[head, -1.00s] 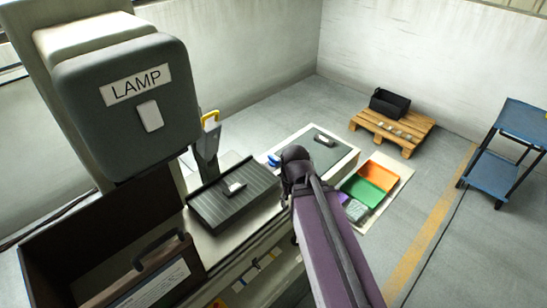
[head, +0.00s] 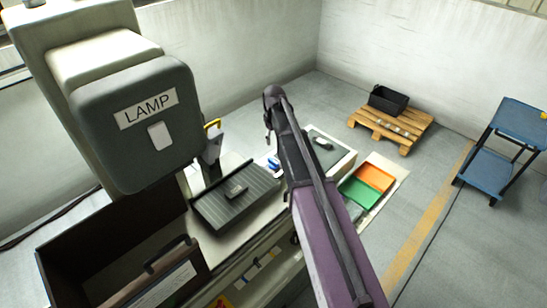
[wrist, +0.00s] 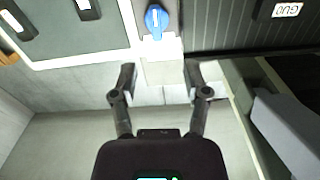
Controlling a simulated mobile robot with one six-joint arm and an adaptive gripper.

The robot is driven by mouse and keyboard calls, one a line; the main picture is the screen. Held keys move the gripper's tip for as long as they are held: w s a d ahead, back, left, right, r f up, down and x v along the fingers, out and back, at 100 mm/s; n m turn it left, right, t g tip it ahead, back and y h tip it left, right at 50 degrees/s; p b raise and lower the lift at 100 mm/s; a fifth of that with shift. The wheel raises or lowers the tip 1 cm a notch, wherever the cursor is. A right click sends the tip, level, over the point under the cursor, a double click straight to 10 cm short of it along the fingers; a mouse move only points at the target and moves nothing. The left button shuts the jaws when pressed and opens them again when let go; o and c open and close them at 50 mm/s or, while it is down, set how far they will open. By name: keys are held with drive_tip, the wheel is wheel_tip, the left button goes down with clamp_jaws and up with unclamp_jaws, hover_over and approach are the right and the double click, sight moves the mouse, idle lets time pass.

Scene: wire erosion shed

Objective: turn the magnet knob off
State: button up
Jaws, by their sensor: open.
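The blue knob (wrist: 155,20) shows at the top middle of the wrist view, with a white mark on its face and its narrow end pointing down. In the head view the blue knob (head: 273,163) is partly hidden beside my arm. My gripper (wrist: 158,80) is open and empty, its fingers apart and below the knob in the wrist view, not touching it. I cannot tell its height above the knob.
A block (head: 236,190) lies on the ribbed plate. A lamp housing (head: 140,115) hangs at left, near a yellow-handled device (head: 211,145). Orange (head: 374,178) and green (head: 359,194) trays lie on the right. A pallet (head: 392,130) and blue cart (head: 492,150) stand beyond on open floor.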

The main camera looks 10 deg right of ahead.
sight(273, 160)
drive_tip(key=shift+w+r, duration=0.15)
drive_tip(key=shift+w, duration=0.55)
wheel_tip(273, 160, down, 14)
drive_tip(key=b, duration=1.3)
drive_tip(key=shift+r+b, duration=0.1)
drive_tip(key=shift+b, duration=0.3)
drive_tip(key=shift+c, duration=0.2)
drive_tip(key=shift+s, duration=0.1)
clamp_jaws()
